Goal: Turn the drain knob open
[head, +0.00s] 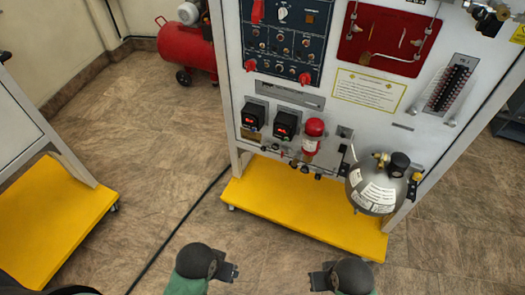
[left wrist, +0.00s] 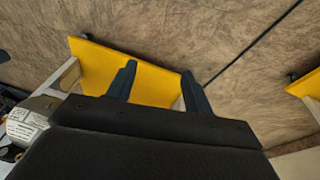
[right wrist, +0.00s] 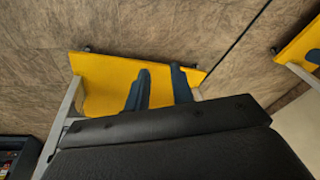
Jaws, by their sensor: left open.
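The white trainer panel (head: 300,85) stands ahead in the head view. Along its lower edge is a row of small dark knobs (head: 305,169), below two black gauges and a red-capped part (head: 313,133). I cannot tell which knob is the drain knob. My left gripper (head: 232,272) is low in the head view, apart from the panel. Its fingers are wide apart and empty in the left wrist view (left wrist: 160,88). My right gripper (head: 315,281) is also low and away from the panel. In the right wrist view (right wrist: 160,85) its fingers are partly apart, with nothing between them.
A yellow base (head: 300,215) juts out below the panel. A grey cylinder (head: 375,190) hangs at its lower right. A red tank (head: 187,45) stands at the back left. Another yellow-based unit (head: 62,215) is at the left. A cable crosses the otherwise bare floor (head: 150,160).

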